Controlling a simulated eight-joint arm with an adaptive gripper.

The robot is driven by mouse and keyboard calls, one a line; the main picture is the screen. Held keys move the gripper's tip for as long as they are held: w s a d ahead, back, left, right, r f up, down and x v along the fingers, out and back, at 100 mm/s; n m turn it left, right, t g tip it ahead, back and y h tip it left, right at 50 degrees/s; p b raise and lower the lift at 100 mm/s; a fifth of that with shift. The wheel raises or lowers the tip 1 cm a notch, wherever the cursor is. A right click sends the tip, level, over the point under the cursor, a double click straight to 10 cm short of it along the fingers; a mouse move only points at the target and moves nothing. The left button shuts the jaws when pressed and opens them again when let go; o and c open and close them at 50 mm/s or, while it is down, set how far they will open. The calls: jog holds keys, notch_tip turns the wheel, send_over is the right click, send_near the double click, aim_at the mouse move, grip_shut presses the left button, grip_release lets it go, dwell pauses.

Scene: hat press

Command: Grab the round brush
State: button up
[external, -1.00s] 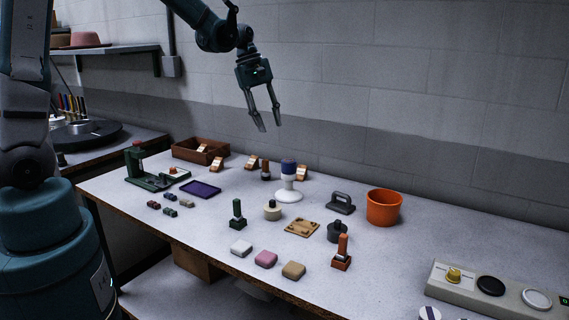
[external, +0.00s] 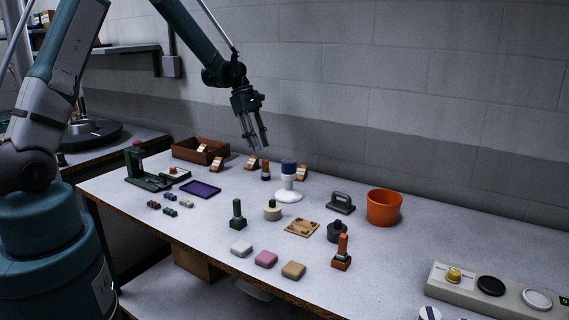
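Two round pieces with upright knobs could be the round brush, and I cannot tell which it is. One is cream with a dark knob (external: 272,211), at the middle of the table. The other is dark grey (external: 337,233), to its right near a wooden plate. Both stand upright on the table and nothing holds them. My gripper (external: 258,147) hangs in the air above the back of the table, pointing down, well apart from both. Its fingers are apart with nothing between them.
A grey iron-like block (external: 341,204) and an orange bucket (external: 384,208) are to the right. Block-based handled tools, green (external: 237,215) and orange (external: 342,254), stand nearby.

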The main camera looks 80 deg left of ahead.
aim_at(265, 160)
jog(key=shift+f, duration=0.15)
jog(key=shift+x, duration=1.2)
jog(key=shift+d+f, duration=0.1)
jog(key=shift+x, duration=2.5)
jog(key=shift+w, duration=0.1)
jog(key=c, duration=1)
